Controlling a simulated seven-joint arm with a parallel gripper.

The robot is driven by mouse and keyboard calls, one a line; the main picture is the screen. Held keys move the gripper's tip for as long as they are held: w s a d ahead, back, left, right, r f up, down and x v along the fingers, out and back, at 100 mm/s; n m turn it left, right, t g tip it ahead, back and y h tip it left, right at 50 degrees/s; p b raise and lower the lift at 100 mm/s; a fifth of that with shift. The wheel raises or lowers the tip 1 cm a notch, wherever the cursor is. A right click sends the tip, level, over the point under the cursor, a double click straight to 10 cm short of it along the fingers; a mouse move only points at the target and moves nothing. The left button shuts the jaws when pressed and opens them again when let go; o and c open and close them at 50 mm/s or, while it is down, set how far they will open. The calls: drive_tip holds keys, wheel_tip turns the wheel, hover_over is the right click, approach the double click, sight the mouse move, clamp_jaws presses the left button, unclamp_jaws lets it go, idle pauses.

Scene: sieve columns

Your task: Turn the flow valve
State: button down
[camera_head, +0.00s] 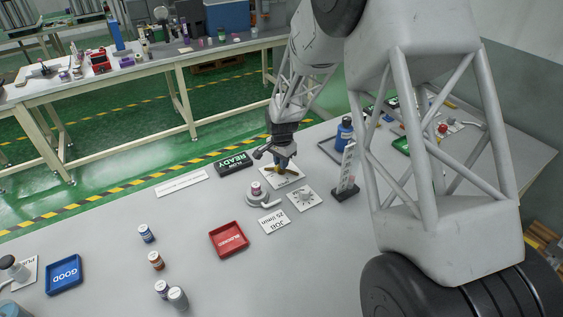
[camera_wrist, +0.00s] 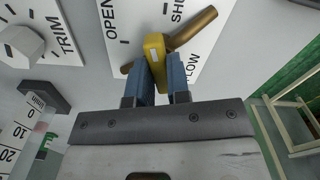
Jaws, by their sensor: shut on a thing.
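The flow valve is a yellow handle (camera_wrist: 153,50) on a brass-coloured pipe (camera_wrist: 195,27), mounted on a white plate (camera_wrist: 118,55) lettered OPEN, SHUT and FLOW. In the wrist view my gripper (camera_wrist: 160,66) has its blue fingers on either side of the handle's near end, shut on it. In the head view my gripper (camera_head: 283,162) reaches down to the valve, whose plate (camera_head: 294,182) lies on the table. The fingers partly hide the handle, and its exact angle to the marks is hard to tell.
A TRIM knob (camera_wrist: 20,45) on its plate and an upright scale (camera_wrist: 22,125) stand left in the wrist view. In the head view a black READY sign (camera_head: 234,163), a JOB card (camera_head: 273,221), a red tray (camera_head: 229,239) and a blue tray (camera_head: 64,274) lie around.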

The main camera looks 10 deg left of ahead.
drive_tip(key=n, duration=1)
drive_tip(key=shift+n, duration=2.1)
drive_tip(key=shift+r, duration=0.1)
drive_tip(key=c, duration=1.1)
unclamp_jaws()
drive_tip(key=shift+r, duration=0.1)
drive_tip(key=shift+r, duration=3.75)
